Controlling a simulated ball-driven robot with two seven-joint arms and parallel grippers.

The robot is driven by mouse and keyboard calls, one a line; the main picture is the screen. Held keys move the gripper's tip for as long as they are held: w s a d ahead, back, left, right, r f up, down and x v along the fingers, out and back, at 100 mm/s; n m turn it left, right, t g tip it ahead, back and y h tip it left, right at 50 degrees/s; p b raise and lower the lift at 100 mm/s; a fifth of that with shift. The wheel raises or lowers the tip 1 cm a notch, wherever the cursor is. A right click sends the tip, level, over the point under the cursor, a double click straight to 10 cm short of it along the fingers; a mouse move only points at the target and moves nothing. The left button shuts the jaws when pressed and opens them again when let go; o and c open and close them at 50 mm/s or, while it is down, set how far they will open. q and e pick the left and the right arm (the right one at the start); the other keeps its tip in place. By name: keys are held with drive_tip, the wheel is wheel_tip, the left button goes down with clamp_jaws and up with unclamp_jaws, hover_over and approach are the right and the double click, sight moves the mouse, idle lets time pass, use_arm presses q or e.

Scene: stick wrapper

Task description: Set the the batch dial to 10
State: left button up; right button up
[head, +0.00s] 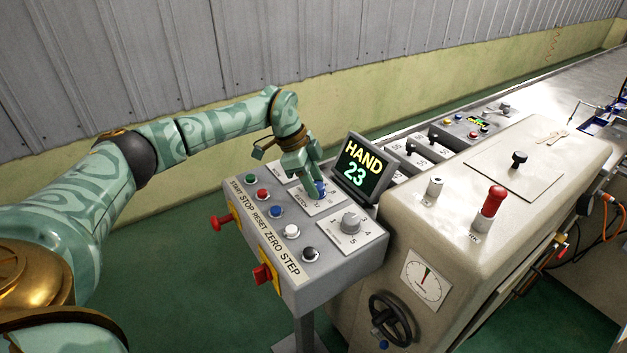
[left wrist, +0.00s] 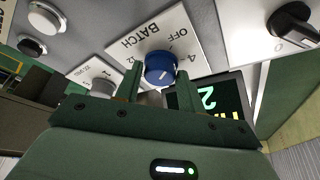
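The batch dial (left wrist: 161,67) is a blue knob on a white plate marked BATCH, OFF and 4; other marks are partly hidden. It also shows in the head view (head: 320,188), partly covered by my left gripper (head: 313,178). In the left wrist view my left gripper (left wrist: 158,83) has its two fingers apart, one on each side of the knob's near part. Whether they touch it I cannot tell. Which mark the knob points to is not clear. The display (head: 359,167) reads HAND 23. My right gripper is not in view.
The grey console carries several push buttons (head: 275,211), red side knobs (head: 262,273) and a grey dial (head: 350,222) close to the batch dial. The tilted display stands just right of my gripper.

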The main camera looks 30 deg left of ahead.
use_arm(q)
drive_tip(key=c, duration=0.5)
drive_tip(key=shift+r, duration=0.1)
